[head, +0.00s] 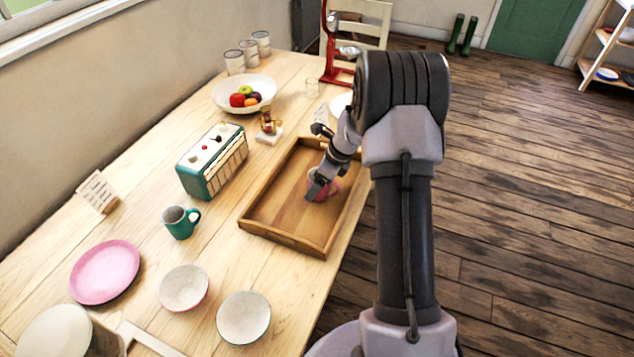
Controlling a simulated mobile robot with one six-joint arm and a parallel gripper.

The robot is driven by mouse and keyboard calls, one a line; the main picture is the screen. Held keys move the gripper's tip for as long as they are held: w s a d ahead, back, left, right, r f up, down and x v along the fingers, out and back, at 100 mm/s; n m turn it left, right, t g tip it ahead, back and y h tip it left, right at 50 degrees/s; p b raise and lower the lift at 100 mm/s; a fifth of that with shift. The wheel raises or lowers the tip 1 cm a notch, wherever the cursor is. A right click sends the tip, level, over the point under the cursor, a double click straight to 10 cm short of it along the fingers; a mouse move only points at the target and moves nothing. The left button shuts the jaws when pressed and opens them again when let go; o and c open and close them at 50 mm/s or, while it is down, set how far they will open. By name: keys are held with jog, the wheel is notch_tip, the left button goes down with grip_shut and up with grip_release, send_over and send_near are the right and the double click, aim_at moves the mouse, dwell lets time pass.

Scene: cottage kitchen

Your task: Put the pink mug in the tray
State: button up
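The pink mug (332,190) is at the wooden tray (284,238), within its walls in the picture, toward its right side. My gripper (315,188) is at the mug, and its dark fingers cover part of it. The mug looks upright, but its base is hard to see, so I cannot tell if it touches the tray floor. The gap between the fingers is too small and hidden to tell whether they grip the mug. The rest of the tray is empty.
A teal radio (212,165), a teal mug (180,222) and a small figurine (268,124) stand left of the tray. A fruit bowl (222,98) is behind. A pink plate (105,272) and two bowls (184,288) (243,318) are in front.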

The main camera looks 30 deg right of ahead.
jog(key=p+v, duration=0.1)
jog(key=v, duration=0.3)
jog(key=p+v, duration=0.1)
jog(key=v, duration=0.3)
jog(key=p+v, duration=0.2)
jog(key=v, duration=0.2)
jog(key=shift+a, duration=0.35)
jog(key=s+a+r+n+t, duration=0.1)
jog(key=s+a+r+n, duration=0.55)
jog(key=a+r, duration=0.25)
jog(key=s+a+r+n, duration=0.5)
jog(key=a+r+n, duration=0.3)
jog(key=a+r, duration=0.1)
jog(key=s+a+n, duration=0.3)
jog(key=s+n, duration=0.2)
jog(key=s, duration=0.2)
jog(key=s+a+r+n+t, duration=0.1)
jog(key=s+a+n, duration=0.2)
jog(key=s, duration=0.3)
jog(key=shift+s+r+n+h, duration=0.25)
jog(key=shift+s+n+h, duration=0.15)
jog(key=shift+n, duration=0.45)
